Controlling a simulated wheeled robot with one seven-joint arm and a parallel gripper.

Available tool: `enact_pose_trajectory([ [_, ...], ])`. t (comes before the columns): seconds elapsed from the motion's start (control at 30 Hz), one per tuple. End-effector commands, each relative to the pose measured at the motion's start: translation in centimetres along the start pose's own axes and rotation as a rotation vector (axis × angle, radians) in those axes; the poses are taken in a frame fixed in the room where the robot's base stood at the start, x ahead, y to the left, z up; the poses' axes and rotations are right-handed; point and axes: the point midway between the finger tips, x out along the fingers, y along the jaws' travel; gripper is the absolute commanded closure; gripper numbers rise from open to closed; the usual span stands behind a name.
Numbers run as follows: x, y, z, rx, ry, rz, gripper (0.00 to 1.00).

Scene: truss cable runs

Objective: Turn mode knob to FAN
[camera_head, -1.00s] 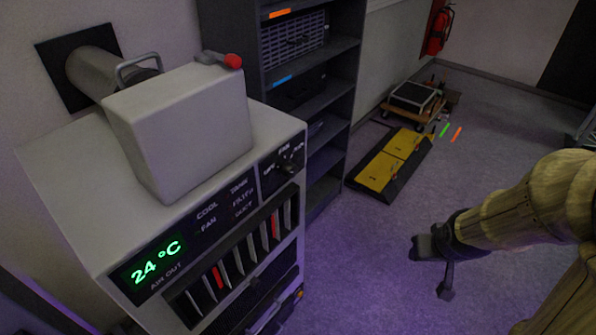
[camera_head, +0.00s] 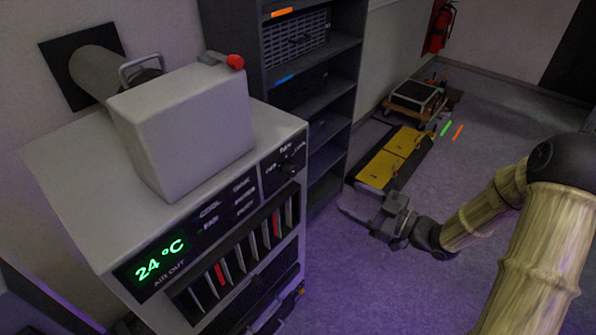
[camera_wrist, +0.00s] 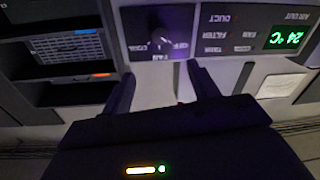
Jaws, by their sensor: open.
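The mode knob (camera_head: 290,168) is a small dark knob on a black panel at the right end of the white cooling unit's (camera_head: 75,190) front. OFF, FAN and COOL labels stand around it. In the wrist view, which is upside down, the knob (camera_wrist: 160,30) is dark and its setting is hard to read. My gripper (camera_head: 358,222) is open and empty, to the right of and below the knob in the head view, apart from the unit. In the wrist view my gripper's fingers (camera_wrist: 161,80) are spread, with the knob beyond the gap between them.
A lit display (camera_head: 158,262) reads 24 °C, above slatted vents. A grey box (camera_head: 180,130) and a red-tipped lever (camera_head: 234,62) sit on top of the unit. A dark shelf rack (camera_head: 330,110) stands close on the right. Yellow floor plates (camera_head: 395,155) lie behind my gripper.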

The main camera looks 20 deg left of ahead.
Motion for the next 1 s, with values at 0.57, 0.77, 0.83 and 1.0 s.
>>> enact_pose_trajectory([
  [0.57,3.5,0.0,-0.2,0.000,-0.003,-0.002,0.40],
  [0.77,7.0,0.0,-0.2,0.000,-0.004,-0.002,0.40],
  [0.83,8.2,0.0,-0.2,0.000,-0.003,-0.001,0.40],
  [1.0,11.2,0.0,-0.2,0.000,-0.003,-0.001,0.40],
])
